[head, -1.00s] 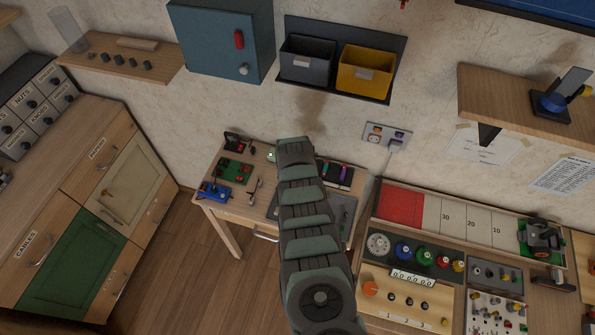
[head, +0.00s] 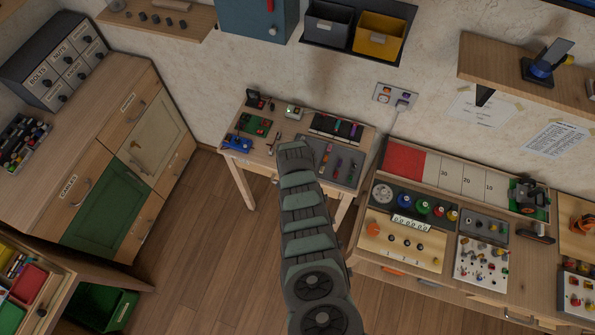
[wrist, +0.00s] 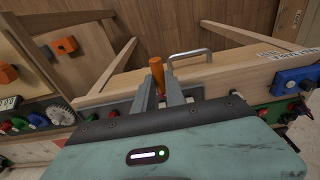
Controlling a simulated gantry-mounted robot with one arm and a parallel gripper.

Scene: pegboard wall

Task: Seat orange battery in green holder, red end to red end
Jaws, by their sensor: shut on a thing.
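The orange battery (wrist: 156,68) stands up between the fingers of my gripper (wrist: 160,84) in the wrist view. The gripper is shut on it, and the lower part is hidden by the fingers. I cannot tell where its red end is. In the head view the green holder (head: 256,125) lies on the small wooden table's left side, with small red and dark parts on it. It also shows at the right of the wrist view (wrist: 273,110), apart from the battery. In the head view my arm hides the gripper.
A blue holder (head: 237,143) lies beside the green one. A grey mat (head: 343,178) with coloured cylinders and a dark rack (head: 320,123) fill the small table's right side. The wooden table edge (wrist: 210,78) and a metal handle (wrist: 190,53) are close to the gripper.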

